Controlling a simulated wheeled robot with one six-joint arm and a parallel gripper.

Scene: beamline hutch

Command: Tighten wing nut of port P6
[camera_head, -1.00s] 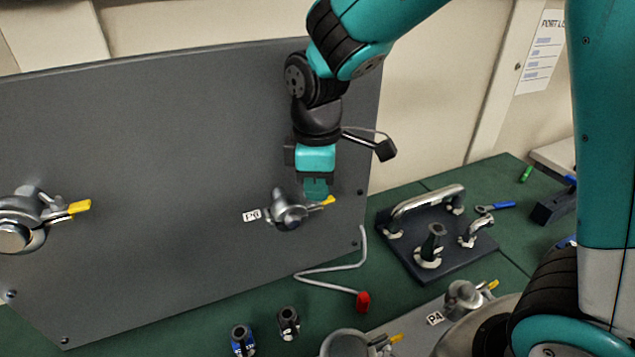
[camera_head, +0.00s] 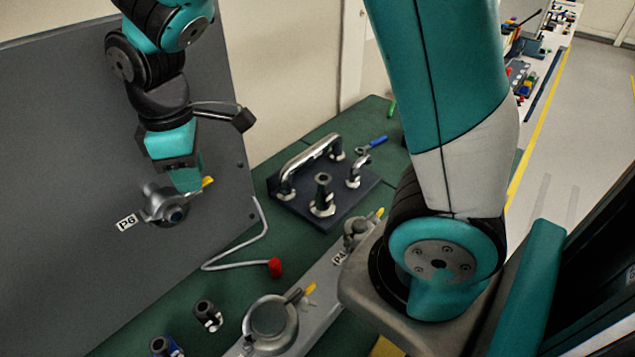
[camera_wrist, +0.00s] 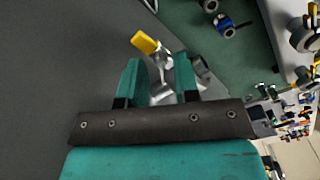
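Port P6 (camera_head: 165,205) is a grey metal flange with a clamp on the upright dark panel, beside its white "P6" label (camera_head: 127,222). The clamp's wing nut has a yellow tip (camera_head: 207,182), which shows in the wrist view too (camera_wrist: 145,42). My gripper (camera_head: 187,184) points down at the clamp from above. In the wrist view its two teal fingers (camera_wrist: 159,75) stand apart, with shiny clamp metal showing between and beyond them. The yellow tip lies past the fingertips. I cannot tell whether either finger touches the clamp, and the fingers hide part of it.
The panel (camera_head: 60,130) stands on a green bench. A bent grey rod with a red end (camera_head: 275,267) lies below P6. To the right is a dark plate with metal handles (camera_head: 345,205).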

